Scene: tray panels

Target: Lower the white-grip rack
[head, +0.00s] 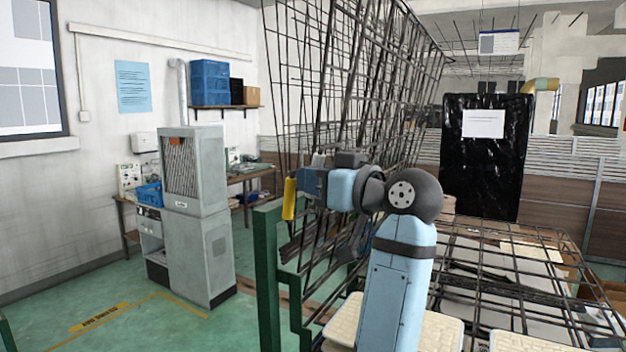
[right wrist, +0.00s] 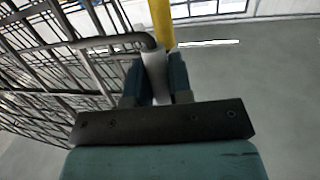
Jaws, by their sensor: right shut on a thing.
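The white-grip rack (head: 352,82) is a black wire panel that stands raised and steeply tilted in the middle of the head view. It also shows at the left of the right wrist view (right wrist: 62,72). Its white grip (right wrist: 155,70) sits on a bent bar at the rack's edge. My right gripper (head: 308,180) is shut on this grip, with a blue finger on each side of it in the right wrist view (right wrist: 156,84). A yellow piece (head: 289,198) shows just beyond the gripper. My left gripper is not in view.
Another black wire rack (head: 520,283) lies flat at the right, over pale pads (head: 395,325). A green stepped post (head: 267,285) stands left of my right arm. A grey cabinet (head: 198,220) stands on the left, with open green floor (head: 185,335) in front.

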